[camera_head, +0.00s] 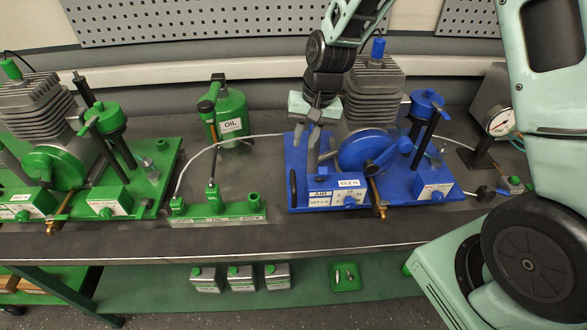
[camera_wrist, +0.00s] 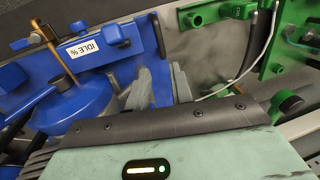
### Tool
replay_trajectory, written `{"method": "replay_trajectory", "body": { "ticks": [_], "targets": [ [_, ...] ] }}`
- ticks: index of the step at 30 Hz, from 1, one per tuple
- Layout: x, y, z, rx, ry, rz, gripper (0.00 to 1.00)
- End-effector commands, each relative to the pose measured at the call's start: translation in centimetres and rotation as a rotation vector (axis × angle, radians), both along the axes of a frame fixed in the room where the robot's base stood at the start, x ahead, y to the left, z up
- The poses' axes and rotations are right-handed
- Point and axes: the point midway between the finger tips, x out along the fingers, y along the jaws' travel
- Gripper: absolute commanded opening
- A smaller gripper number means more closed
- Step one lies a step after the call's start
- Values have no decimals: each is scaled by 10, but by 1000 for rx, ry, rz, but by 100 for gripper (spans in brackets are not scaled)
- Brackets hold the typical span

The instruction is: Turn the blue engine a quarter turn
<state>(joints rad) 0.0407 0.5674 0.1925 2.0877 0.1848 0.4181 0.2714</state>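The blue engine (camera_head: 372,95) has a grey finned cylinder and stands on a blue base plate (camera_head: 300,185). A round blue flywheel (camera_head: 358,150) sits at its front; it also shows in the wrist view (camera_wrist: 78,112). My gripper (camera_head: 306,158) points down over the left part of the blue plate, just left of the flywheel. In the wrist view its fingers (camera_wrist: 160,82) are apart with nothing visible held between them. I cannot tell whether a finger touches the flywheel.
A green engine (camera_head: 45,110) on a green plate stands at left. A green oil can (camera_head: 230,115) and a green oil stand (camera_head: 215,205) are left of the blue plate. A pressure gauge (camera_head: 498,122) is at right. The bench's front strip (camera_head: 250,240) is clear.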

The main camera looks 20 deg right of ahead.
Motion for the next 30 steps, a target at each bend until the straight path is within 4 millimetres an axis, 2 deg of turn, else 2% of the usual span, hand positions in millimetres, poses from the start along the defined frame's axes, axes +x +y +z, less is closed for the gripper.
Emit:
{"method": "replay_trajectory", "body": {
  "ticks": [9,18,24,30],
  "targets": [
    [2,12,-57,1,5,2,22],
    [5,20,-102,0,3,2,22],
    [7,23,-118,0,1,2,22],
    [8,24,-122,0,-1,2,22]
  ]
}}
